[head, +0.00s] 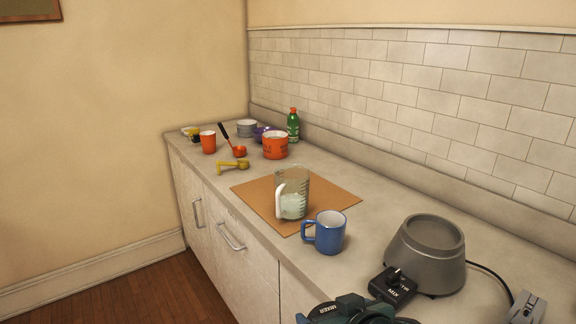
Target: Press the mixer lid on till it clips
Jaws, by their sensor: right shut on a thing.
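The mixer jug (294,192) is clear with a white handle and something pale in its lower part. It stands upright on a brown mat (328,190), and its top looks open. My right gripper (362,309) is shut on the lid, in front of and apart from the jug. My left gripper is not in view.
A blue mug (328,234) stands close to the jug, on the near side. A cable (493,276) runs from the base toward a grey object (526,308). Orange cups, a ladle, a yellow tool and a green bottle (293,126) are farther back. The tiled wall bounds the counter.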

